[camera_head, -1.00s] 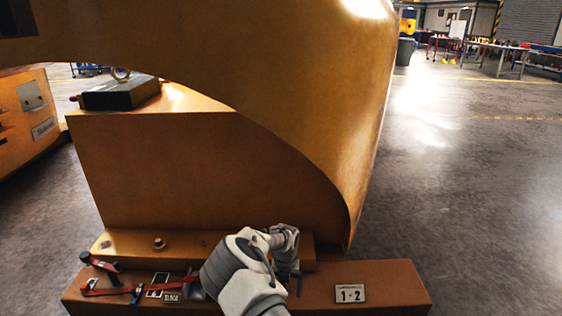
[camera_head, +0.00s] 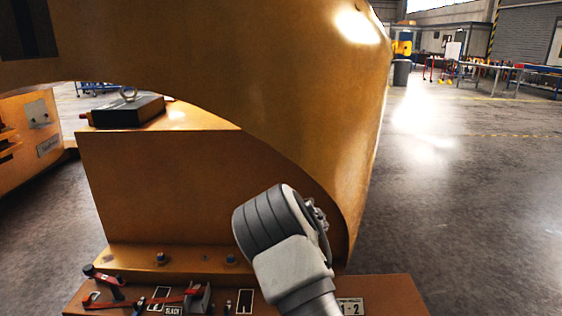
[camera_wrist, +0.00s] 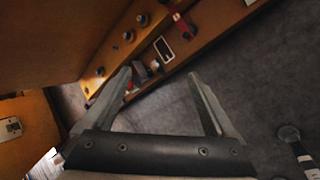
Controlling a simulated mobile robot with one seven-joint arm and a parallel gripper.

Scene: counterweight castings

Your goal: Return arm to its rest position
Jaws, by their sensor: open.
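My arm (camera_head: 287,245) stands in front of the casting in the head view, its grey and white wrist raised above the brown ledge. The jaws are hidden there. In the wrist view my gripper (camera_wrist: 160,74) has its two fingers spread apart with nothing between them. Beyond the fingertips, the ledge (camera_wrist: 158,72) runs diagonally with knobs and a red lever on it. My gripper looks clear of it.
The big ochre casting (camera_head: 180,175) fills the middle. The brown ledge (camera_head: 385,290) carries red levers (camera_head: 165,300) and a "SLACK" label (camera_head: 173,310). A black block (camera_head: 128,112) with a ring sits on top. Open concrete floor (camera_head: 460,200) lies to the right.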

